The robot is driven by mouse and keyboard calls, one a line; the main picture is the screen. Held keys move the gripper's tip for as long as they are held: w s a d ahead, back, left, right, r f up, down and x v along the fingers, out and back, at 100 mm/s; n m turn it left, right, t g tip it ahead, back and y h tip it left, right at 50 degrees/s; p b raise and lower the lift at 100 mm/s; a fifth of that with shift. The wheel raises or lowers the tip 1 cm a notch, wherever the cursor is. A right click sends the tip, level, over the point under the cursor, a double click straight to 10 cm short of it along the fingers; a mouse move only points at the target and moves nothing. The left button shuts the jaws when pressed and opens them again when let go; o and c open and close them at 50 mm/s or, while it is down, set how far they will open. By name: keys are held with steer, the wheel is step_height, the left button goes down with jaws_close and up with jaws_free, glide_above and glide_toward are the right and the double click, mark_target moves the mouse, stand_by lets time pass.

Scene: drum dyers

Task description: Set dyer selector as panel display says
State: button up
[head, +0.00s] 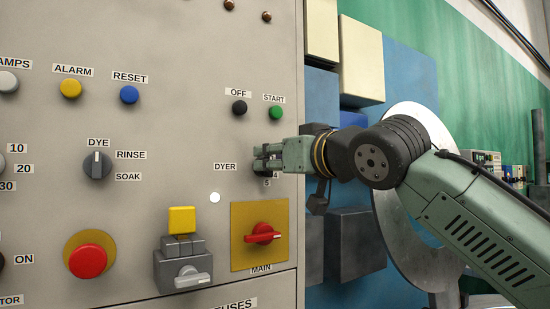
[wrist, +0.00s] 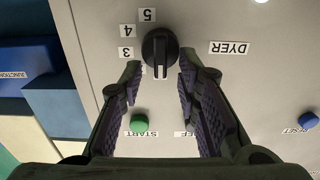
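The black dyer selector knob (wrist: 160,48) is on the grey panel beside the DYER label (wrist: 230,48), upside down in the wrist view. My gripper (wrist: 160,70) is open, with one fingertip on either side of the knob's lower part and a gap on both sides. In the head view my gripper (head: 266,160) covers the knob, with labels 4 and 5 showing below. No readable display is in view.
Above the knob are the black OFF (head: 239,108) and green START (head: 276,112) buttons. Below are the red MAIN switch (head: 263,234) and a grey switch box with a yellow top (head: 182,221). The DYE knob (head: 97,165) is left. Blue and dark boxes stand right of the panel edge.

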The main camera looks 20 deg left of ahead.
jaws_close()
stand_by(0.6)
steer(key=m+b, duration=0.1)
steer(key=m, duration=0.7)
steer(key=f+m+b, duration=0.1)
steer(key=m, duration=0.7)
steer(key=w+f+m+b, duration=0.1)
steer(key=m, duration=0.6)
steer(key=shift+d+f+m, duration=0.15)
steer(key=shift+d+m, duration=0.25)
jaws_free()
stand_by(0.4)
